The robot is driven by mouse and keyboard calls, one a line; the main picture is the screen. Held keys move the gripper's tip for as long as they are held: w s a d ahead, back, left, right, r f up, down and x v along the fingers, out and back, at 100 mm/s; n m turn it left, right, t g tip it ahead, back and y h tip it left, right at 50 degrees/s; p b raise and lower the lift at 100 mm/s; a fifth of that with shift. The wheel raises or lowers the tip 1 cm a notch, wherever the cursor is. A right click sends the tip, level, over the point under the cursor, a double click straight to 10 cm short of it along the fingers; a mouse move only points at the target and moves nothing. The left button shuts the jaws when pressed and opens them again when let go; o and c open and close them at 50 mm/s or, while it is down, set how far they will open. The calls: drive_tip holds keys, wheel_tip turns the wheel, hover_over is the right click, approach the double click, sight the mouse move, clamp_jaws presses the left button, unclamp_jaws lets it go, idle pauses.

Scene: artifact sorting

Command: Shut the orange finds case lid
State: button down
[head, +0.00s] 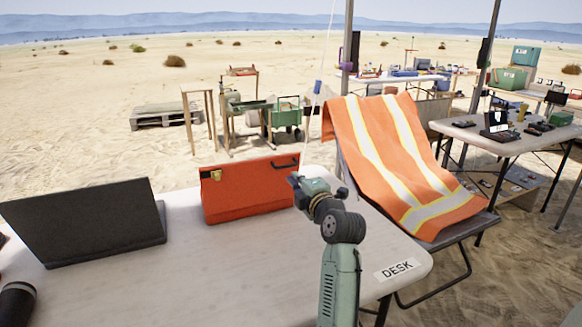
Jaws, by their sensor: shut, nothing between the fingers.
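The orange finds case (250,192) stands on the white desk (250,265). A broad upright orange face is turned toward me, with a brass latch at its upper left and a dark handle near its upper right. The inside of the case is not visible, and I cannot tell for sure how far its lid stands open. My gripper (294,182) is shut and empty at the right end of the case, close to the handle. I cannot tell whether it touches the case.
A dark upright panel (85,222) stands left of the case, with a black cylinder (16,302) at the front left. A folding chair draped with an orange hi-vis vest (395,150) stands just right of the desk. The desk's front middle is clear.

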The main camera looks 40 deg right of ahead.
drive_tip(key=shift+p+x, duration=0.75)
drive_tip(key=shift+x, duration=1.45)
drive_tip(key=shift+w, duration=0.1)
